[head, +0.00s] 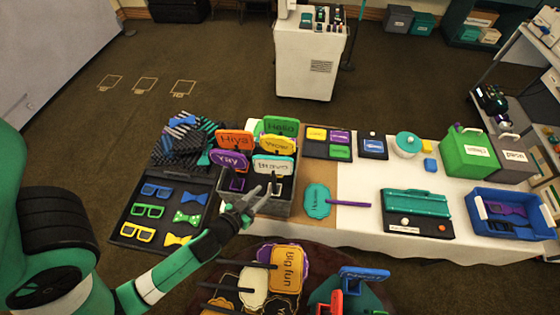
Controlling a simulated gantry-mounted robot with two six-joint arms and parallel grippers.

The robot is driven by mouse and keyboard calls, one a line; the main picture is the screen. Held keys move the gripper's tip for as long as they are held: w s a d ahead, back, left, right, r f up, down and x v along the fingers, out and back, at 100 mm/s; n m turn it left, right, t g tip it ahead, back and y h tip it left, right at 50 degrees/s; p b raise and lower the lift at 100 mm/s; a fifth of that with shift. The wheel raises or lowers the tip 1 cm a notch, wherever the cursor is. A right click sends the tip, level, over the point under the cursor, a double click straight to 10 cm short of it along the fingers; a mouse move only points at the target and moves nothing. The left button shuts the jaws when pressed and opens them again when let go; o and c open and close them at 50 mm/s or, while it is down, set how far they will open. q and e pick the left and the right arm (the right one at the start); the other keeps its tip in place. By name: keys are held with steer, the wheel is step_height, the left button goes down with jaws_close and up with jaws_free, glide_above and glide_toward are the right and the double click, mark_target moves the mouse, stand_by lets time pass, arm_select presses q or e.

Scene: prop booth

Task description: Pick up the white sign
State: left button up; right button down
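A white sign (272,166) with a teal edge and the word "Bravo" stands upright in a grey bin (272,208) on the table. Other signs stand with it: a purple "Yay" sign (229,161), an orange "Hiya" sign (234,140), a yellow sign (277,146) and a green "Hello" sign (281,126). My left gripper (262,194) is at the bin's front left, below the white sign in the picture. Its fingers are apart, with no sign visibly held between them. The white sign's handle is partly hidden in the bin. My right gripper is out of view.
A tray of glasses and bow ties (125,229) lies left of the bin. A teal sign (317,201) with a purple handle lies to its right. Several signs, including a yellow one (287,268), lie on a round table in front. Bare white tablecloth (358,195) shows right of the bin.

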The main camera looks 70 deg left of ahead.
mark_target(273, 184)
arm_select(q)
steer(key=x, duration=0.6)
steer(key=shift+p, duration=0.4)
steer(key=x, duration=0.5)
steer(key=shift+a+r, duration=0.1)
steer(key=shift+r, duration=0.05)
jaws_close()
